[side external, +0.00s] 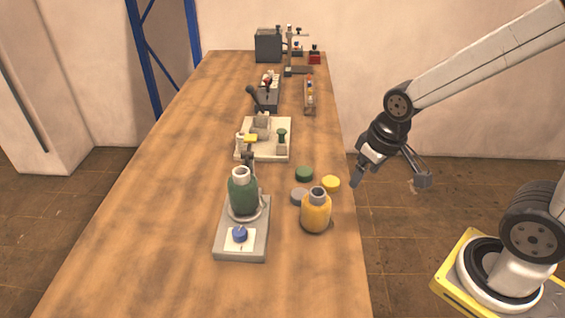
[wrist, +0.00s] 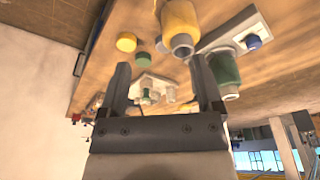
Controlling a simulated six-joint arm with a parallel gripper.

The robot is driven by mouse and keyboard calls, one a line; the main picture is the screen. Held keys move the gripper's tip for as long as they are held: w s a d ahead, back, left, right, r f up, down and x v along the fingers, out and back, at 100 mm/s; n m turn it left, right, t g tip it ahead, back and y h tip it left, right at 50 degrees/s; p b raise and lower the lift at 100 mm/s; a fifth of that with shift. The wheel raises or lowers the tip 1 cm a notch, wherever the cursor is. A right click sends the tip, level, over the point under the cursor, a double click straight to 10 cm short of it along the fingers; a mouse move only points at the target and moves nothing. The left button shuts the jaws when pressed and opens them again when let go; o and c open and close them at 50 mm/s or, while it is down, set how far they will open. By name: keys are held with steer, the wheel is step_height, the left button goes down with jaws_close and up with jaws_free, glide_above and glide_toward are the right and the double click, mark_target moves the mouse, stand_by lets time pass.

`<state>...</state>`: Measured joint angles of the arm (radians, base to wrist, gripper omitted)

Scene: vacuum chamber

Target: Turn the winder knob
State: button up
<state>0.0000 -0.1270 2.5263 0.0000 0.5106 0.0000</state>
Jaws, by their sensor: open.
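A blue knob (side external: 239,234) sits on a white plate with a red mark, at the near end of a grey base (side external: 256,249). A dark green bottle (side external: 243,193) stands on the same base behind it. The blue knob also shows in the wrist view (wrist: 253,42), at the upper right. A green knob-like part (side external: 281,134) stands on a beige plate (side external: 250,157) farther back. I cannot tell for certain which is the winder knob. My gripper (side external: 390,179) is open and empty, in the air right of the table. Its spread fingers show in the wrist view (wrist: 160,78).
A yellow bottle (side external: 316,211) stands right of the grey base. Green (side external: 304,174), yellow (side external: 331,184) and grey (side external: 298,196) discs lie behind it. Dark lever equipment (side external: 266,98) and a dark box (side external: 268,47) stand farther back. The table's left side is clear.

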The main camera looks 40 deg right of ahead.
steer(key=r, duration=0.1)
steer(key=n+g, duration=0.3)
steer(key=n, duration=1.5)
glide_above(239, 231)
step_height(239, 231, down, 8)
steer(key=shift+f, duration=0.5)
steer(key=shift+f, duration=3.85)
